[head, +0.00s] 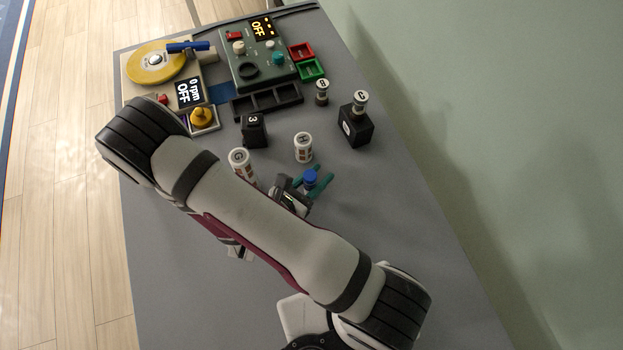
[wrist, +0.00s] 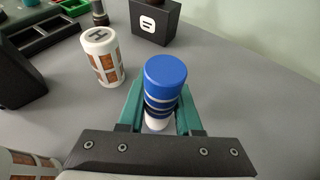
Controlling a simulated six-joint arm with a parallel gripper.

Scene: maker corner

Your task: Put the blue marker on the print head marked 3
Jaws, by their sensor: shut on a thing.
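The blue marker (wrist: 166,80) stands upright between the green fingers of my gripper (wrist: 160,112), which is shut on it. In the head view its blue cap (head: 311,177) shows between the fingertips of my gripper (head: 312,184). Its white lower end is partly hidden by the gripper, and I cannot tell whether it touches the table. The print head marked 3 (head: 254,131) is a black block on the table, up and left of my gripper in the head view. Its top looks bare. A dark block at the left edge of the wrist view may be the same print head.
A white canister marked H (head: 303,147) stands between my gripper and the print heads. Another canister (head: 241,163) stands beside my arm. A second black block (head: 355,128) bears a small labelled cylinder (head: 360,101). A black tray (head: 268,101) and a control box (head: 258,62) lie behind.

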